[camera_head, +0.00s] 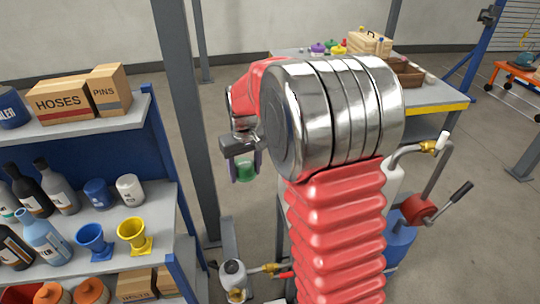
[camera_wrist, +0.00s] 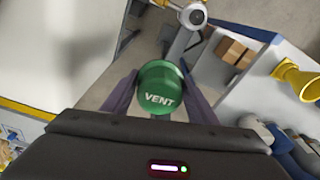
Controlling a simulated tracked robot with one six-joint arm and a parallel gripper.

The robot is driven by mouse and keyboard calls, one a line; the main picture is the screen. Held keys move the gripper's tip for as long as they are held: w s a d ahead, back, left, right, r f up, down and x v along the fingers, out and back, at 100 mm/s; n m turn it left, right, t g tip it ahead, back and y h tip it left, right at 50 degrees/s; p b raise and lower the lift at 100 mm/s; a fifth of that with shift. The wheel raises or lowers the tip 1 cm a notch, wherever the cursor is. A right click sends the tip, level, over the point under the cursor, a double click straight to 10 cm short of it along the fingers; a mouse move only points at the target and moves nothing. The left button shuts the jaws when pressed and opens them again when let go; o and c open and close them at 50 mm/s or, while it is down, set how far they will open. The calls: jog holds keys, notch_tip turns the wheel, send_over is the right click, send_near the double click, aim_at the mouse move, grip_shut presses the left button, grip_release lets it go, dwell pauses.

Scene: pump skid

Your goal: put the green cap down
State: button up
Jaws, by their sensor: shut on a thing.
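The green cap (camera_wrist: 160,88) is round, with VENT in white letters on its face. My gripper (camera_wrist: 160,95) is shut on it, with one purple-grey finger on each side in the wrist view. In the head view the cap (camera_head: 244,172) hangs between the fingers of my gripper (camera_head: 243,168), in the air to the left of my red and silver arm. It is clear of the shelf and the table. The cap's far side is hidden.
A blue and grey shelf (camera_head: 88,128) with boxes, bottles and yellow and blue funnels stands at left. A grey post (camera_head: 190,110) rises beside it. A cluttered table (camera_head: 432,98) is behind my arm.

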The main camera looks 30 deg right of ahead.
jog(key=a+f, duration=0.5)
jog(key=a, duration=0.4)
jog(key=shift+w+a, duration=0.15)
jog(key=shift+a, duration=0.05)
